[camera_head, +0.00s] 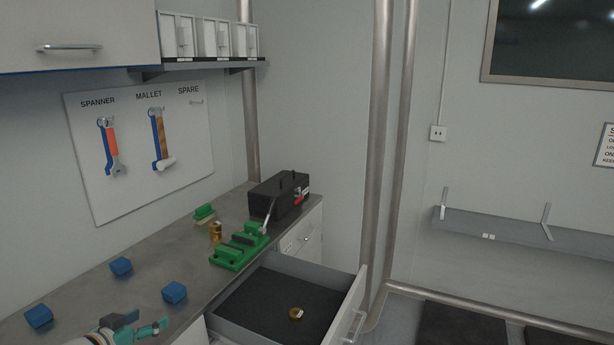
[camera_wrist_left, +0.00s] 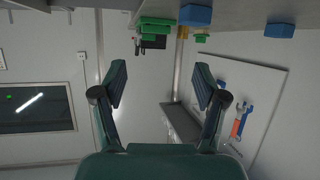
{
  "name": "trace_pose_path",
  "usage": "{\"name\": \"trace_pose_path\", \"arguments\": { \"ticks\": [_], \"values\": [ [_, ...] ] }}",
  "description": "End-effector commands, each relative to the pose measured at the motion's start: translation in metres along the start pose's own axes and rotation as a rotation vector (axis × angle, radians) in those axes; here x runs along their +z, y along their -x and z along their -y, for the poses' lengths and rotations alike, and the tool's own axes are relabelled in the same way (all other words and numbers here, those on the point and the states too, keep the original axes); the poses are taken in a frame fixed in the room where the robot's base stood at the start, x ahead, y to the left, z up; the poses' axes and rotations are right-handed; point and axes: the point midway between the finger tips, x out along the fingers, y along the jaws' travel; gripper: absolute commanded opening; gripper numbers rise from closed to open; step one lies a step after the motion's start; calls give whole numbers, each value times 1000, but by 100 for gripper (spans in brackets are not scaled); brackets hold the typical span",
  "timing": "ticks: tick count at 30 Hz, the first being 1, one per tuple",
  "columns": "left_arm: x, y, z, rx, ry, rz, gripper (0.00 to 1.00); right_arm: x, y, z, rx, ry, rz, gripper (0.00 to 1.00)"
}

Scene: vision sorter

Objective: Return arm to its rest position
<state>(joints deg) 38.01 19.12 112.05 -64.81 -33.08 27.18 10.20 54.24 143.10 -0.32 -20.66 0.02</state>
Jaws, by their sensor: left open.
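My left gripper (camera_head: 138,328) is at the bottom left of the head view, over the front part of the workbench (camera_head: 150,262). In the left wrist view my left gripper (camera_wrist_left: 160,85) has its two fingers wide apart with nothing between them. Several blue blocks lie on the bench, one of them (camera_head: 174,292) just beyond the gripper and apart from it. My right gripper is not in either view.
An open drawer (camera_head: 262,312) holds a brass-coloured ring (camera_head: 295,314). A green vise (camera_head: 238,250), a brass cylinder (camera_head: 215,232) and a black toolbox (camera_head: 280,196) stand further back. A tool board (camera_head: 140,190) and shelf (camera_head: 200,66) are on the wall.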

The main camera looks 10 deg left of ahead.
Motion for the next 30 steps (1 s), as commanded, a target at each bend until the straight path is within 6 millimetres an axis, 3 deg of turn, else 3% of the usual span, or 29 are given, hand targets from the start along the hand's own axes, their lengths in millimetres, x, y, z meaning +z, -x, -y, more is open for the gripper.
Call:
{"name": "trace_pose_path", "arguments": {
  "ticks": [5, 11, 14, 18, 22, 24, 27, 30],
  "values": [
    [21, -18, -33, 72, 24, 34, 72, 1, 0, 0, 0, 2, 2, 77],
    [56, -44, -96, 174, 98, 102, 72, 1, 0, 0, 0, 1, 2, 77],
    [86, -57, -141, 232, 161, 168, 72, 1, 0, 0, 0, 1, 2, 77],
    [149, -61, -218, 300, 262, 323, 72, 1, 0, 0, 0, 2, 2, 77],
    [213, -45, -280, 324, 334, 500, 72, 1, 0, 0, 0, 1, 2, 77],
    [249, -27, -307, 321, 362, 609, 72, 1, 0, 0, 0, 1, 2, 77],
    [299, 7, -337, 298, 386, 772, 72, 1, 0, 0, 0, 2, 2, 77],
    [340, 46, -351, 252, 402, 925, 72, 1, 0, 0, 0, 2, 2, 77]
  ]
}}
